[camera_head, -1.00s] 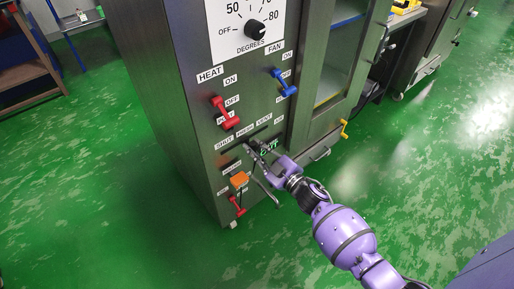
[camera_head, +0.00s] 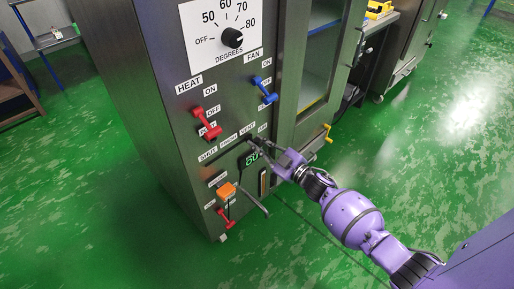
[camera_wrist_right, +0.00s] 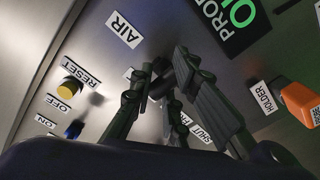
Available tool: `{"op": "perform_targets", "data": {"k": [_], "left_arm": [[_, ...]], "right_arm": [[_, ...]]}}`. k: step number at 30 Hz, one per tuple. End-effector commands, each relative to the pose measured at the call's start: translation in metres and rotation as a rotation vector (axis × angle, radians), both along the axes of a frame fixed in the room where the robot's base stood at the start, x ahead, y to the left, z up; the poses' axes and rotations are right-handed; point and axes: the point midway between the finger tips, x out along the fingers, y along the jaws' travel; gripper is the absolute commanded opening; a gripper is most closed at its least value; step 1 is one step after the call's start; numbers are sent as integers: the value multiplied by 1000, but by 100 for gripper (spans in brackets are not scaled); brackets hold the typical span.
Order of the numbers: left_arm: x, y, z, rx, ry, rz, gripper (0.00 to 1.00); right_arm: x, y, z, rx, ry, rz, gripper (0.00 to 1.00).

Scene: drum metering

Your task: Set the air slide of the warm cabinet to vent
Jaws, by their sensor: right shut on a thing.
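The warm cabinet (camera_head: 150,100) is a tall grey metal cabinet with a control panel. Its air slide runs in a slot under the SHUT label (camera_head: 207,155), a middle label (camera_head: 228,139) and the VENT label (camera_head: 247,130). My right gripper (camera_head: 256,146) reaches in from the right and is at the slide, just below the VENT label. In the right wrist view the fingers (camera_wrist_right: 165,78) are closed around a small dark knob, mostly hidden by them. The SHUT label (camera_wrist_right: 201,132) shows beyond the fingers. My left gripper is not in view.
Above are the red heat switch (camera_head: 206,123), the blue fan switch (camera_head: 264,90) and the degrees dial (camera_head: 232,38). An orange block (camera_head: 227,192) and a red lever (camera_head: 226,217) sit lower. A glass door stands right of the panel. Green floor is open around.

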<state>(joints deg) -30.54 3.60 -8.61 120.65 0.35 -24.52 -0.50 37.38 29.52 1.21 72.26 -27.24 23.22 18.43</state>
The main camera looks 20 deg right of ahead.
Motion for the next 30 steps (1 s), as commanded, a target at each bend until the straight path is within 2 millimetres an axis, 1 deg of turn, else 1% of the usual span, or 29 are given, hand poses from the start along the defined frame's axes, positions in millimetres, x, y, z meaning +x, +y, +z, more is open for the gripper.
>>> {"op": "perform_targets", "data": {"k": [1,2,3,6,7,13,15,19,23,30], "left_arm": [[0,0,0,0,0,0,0],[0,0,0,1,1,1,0],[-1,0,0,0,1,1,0],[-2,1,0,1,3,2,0],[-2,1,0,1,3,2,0],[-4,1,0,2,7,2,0],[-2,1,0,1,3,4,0],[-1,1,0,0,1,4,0],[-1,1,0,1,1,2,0],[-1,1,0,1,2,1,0]], "right_arm": [[2,0,5,1,-8,1,0],[2,0,5,0,-9,1,0],[2,0,5,0,-10,0,16],[2,0,6,0,-10,0,29],[2,0,6,0,-9,1,32],[1,0,4,0,-7,1,32],[1,0,3,0,-5,1,32],[-7,-3,2,-1,-4,0,32],[-28,-11,1,-1,-2,0,32],[-77,-28,2,-1,-4,0,32]]}}
